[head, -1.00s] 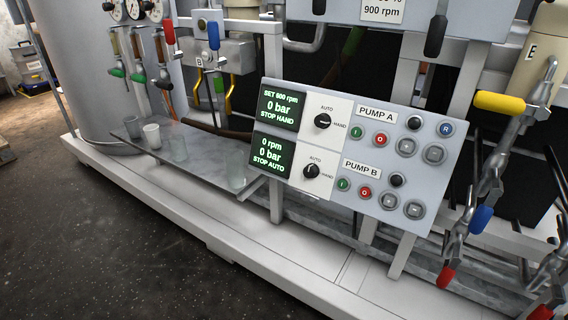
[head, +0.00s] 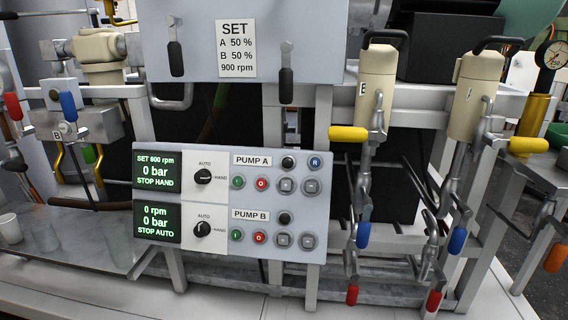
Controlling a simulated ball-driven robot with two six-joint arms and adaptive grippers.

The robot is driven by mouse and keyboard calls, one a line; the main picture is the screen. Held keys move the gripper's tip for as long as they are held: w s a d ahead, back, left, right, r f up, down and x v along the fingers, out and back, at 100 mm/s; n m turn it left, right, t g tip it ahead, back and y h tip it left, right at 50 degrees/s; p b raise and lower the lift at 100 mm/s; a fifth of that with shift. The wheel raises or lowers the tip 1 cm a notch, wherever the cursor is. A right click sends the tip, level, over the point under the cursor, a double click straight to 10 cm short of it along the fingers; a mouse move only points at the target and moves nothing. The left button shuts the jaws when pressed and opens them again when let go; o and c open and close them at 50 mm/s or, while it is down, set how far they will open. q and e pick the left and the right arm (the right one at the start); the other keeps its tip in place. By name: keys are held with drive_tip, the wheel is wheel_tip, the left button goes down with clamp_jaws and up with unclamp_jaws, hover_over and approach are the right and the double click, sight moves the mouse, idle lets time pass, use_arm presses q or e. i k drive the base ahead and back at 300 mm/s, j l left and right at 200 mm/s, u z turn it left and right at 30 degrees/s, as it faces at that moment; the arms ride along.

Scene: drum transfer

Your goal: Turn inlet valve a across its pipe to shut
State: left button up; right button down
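No valve in view carries a readable "inlet valve a" label, so I cannot tell which one it is. On the right, two pipe runs hang below cream cylinders. The left run has a yellow handle (head: 348,133) pointing left, a blue handle (head: 363,235) and a red handle (head: 352,294) hanging down. The right run has a yellow handle (head: 528,146) pointing right, a blue handle (head: 457,240) and a red handle (head: 433,301). An orange handle (head: 555,257) hangs at the far right. Neither of my grippers shows.
The pump panel (head: 270,215) stands in the middle, both displays reading 0 bar. A blue lever (head: 69,106) and a red lever (head: 13,106) are at the left. Glass cups (head: 45,237) stand on a shelf at lower left. A gauge (head: 552,56) is at the right.

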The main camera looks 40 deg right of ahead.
sight(457, 239)
drive_tip(key=z, duration=2.4)
